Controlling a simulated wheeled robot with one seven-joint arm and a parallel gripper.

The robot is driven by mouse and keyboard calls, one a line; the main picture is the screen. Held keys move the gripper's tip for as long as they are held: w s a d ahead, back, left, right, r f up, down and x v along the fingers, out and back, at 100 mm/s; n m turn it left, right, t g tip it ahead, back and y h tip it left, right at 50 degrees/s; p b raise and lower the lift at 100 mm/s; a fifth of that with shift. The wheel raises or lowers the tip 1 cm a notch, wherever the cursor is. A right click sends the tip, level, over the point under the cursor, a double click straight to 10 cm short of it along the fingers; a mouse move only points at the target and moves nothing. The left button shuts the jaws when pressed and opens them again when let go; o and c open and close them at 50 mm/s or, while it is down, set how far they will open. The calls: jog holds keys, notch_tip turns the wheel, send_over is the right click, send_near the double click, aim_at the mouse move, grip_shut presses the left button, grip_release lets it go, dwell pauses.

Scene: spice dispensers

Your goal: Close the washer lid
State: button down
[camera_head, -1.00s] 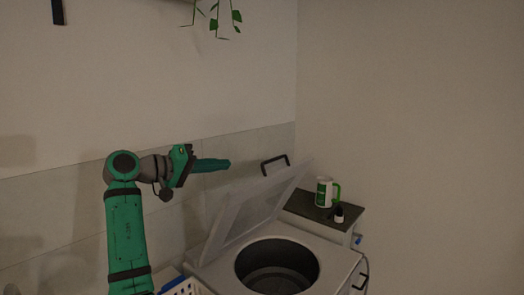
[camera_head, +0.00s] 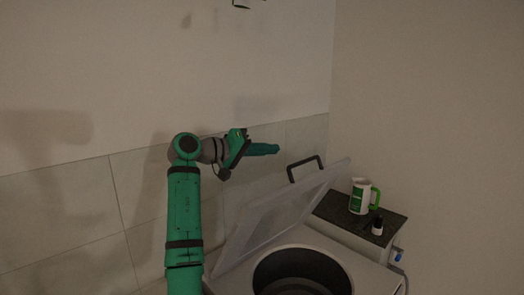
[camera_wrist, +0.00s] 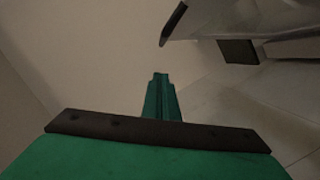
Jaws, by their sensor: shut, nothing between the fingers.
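The washer (camera_head: 352,262) stands at the bottom right of the head view, with its round dark drum opening (camera_head: 300,274) uncovered. Its translucent lid (camera_head: 275,215) is raised, tilted up and leaning back to the right, with a black handle (camera_head: 305,166) on its upper edge. My gripper (camera_head: 277,149) is shut and empty, level with the handle, to its left and apart from it. In the wrist view the shut fingers (camera_wrist: 161,80) point forward, and the lid (camera_wrist: 250,18) with part of the dark handle (camera_wrist: 174,22) shows at the upper right.
A tiled wall (camera_head: 85,215) runs behind my arm. A hanging thing at the top is cut off.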

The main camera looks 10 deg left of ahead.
jog(key=w+d+f, duration=0.1)
jog(key=d+f, duration=0.2)
jog(key=d, duration=0.2)
jog(key=shift+d, duration=0.2)
dwell(0.5)
